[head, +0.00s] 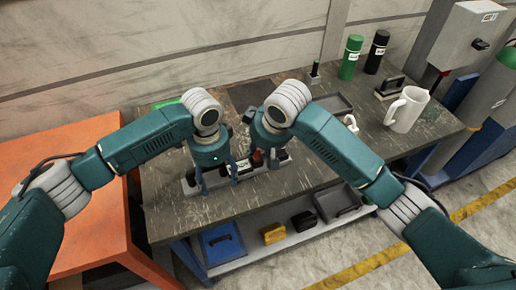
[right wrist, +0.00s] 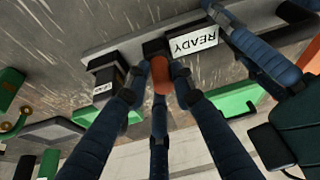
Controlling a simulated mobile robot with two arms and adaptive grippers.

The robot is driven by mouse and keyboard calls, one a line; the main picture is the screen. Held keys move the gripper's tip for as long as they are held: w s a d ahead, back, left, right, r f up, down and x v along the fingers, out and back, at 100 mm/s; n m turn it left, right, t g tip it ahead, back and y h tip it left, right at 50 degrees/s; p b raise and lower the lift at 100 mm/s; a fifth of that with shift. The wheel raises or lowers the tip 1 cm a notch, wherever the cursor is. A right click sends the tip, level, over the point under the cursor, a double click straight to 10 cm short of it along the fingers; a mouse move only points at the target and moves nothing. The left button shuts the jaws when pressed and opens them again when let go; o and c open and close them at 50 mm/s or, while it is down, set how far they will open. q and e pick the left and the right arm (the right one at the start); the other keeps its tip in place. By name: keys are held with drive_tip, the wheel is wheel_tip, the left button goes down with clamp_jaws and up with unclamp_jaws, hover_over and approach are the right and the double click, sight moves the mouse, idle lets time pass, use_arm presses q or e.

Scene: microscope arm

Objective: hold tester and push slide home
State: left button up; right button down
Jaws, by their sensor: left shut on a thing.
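The tester is a long grey bar with upright blocks on the bench, seen in the head view (head: 190,191) and in the right wrist view (right wrist: 122,48). A white READY label (right wrist: 194,43) is on it. An orange-red rounded piece (right wrist: 161,76), possibly the slide's knob, sits beside the label. My left gripper (head: 217,184) points down at the tester's left part and is shut on it; its blue finger shows near the label in the right wrist view. My right gripper (right wrist: 160,82) has its fingers around the orange piece; whether they grip it is unclear. The arms partly hide the tester in the head view.
The worn dark bench (head: 300,183) has clear room in front. A black tray (head: 333,103), white jug (head: 407,110), green bottle (head: 351,57) and black bottle (head: 377,52) stand at the back right. An orange table (head: 88,200) adjoins on the left. Bins lie on the lower shelf.

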drive_tip(key=shift+w+d, duration=0.25)
drive_tip(key=shift+d, duration=0.35)
drive_tip(key=shift+w+d, duration=0.2)
drive_tip(key=shift+d, duration=0.4)
drive_tip(key=c, duration=1.6)
unclamp_jaws()
drive_tip(key=shift+o, duration=0.2)
drive_tip(key=shift+r, duration=0.15)
drive_tip(key=v, duration=1.2)
drive_tip(key=shift+d, duration=0.1)
use_arm(q)
drive_tip(key=o, duration=2)
